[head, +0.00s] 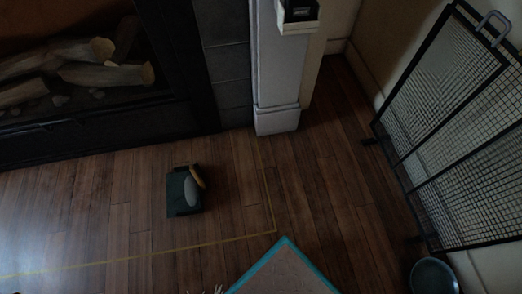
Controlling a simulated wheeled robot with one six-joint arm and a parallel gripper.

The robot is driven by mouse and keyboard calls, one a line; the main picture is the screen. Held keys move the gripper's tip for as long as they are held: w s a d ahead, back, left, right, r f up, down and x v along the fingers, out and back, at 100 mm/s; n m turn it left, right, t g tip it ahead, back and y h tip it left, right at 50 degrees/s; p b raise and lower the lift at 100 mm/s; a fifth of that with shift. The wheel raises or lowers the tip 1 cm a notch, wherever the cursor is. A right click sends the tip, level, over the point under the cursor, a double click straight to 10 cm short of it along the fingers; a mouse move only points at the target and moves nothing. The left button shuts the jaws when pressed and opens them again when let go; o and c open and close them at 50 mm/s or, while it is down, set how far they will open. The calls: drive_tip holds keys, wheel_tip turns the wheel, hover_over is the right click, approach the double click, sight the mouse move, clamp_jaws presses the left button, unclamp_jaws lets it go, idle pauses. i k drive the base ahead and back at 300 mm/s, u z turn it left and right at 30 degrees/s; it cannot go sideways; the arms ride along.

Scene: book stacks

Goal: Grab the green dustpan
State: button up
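A dark green, roughly square, flat object (178,197), which looks like the dustpan, lies on the wooden floor left of centre in the head view. A grey-green oval thing (192,191) lies on it. A yellow-brown elongated thing (198,176) rests at its upper right edge. The light is dim, and I cannot tell whether these two are parts of the dustpan or separate things. My gripper is not in view.
A fireplace with logs (105,75) is at the upper left, beside a white pillar (275,75). A black mesh screen (460,130) stands at right, with a blue-grey bowl (433,276) below. A teal-edged rug (284,272) lies at the bottom. Floor around the dustpan is clear.

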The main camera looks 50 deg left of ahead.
sight(185, 187)
drive_tip(key=u, duration=2.4)
